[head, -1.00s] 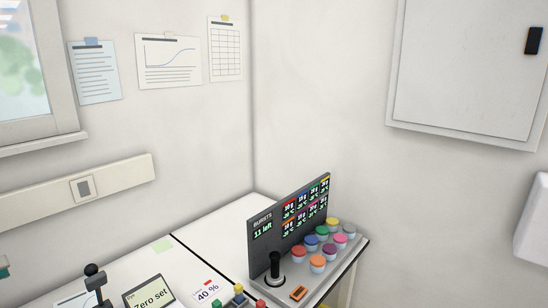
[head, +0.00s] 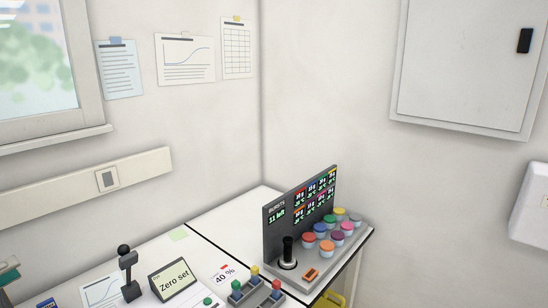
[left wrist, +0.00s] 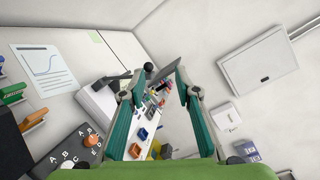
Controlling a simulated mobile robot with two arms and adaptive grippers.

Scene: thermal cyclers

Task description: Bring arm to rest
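My left gripper (left wrist: 158,82) shows in the left wrist view, with two teal fingers spread apart and an empty gap between them. Its green body fills the bottom of that view. Beyond the fingers lies the white bench with small coloured items, and I see no contact with them. In the head view I cannot make out either gripper for certain. My right gripper is in neither view.
A display panel (head: 300,208) stands on the bench by a grey base with several coloured knobs (head: 323,247). A "Zero set" box (head: 172,280) and a black-topped stand (head: 128,272) are left of it. A wall cabinet (head: 465,65) hangs at right.

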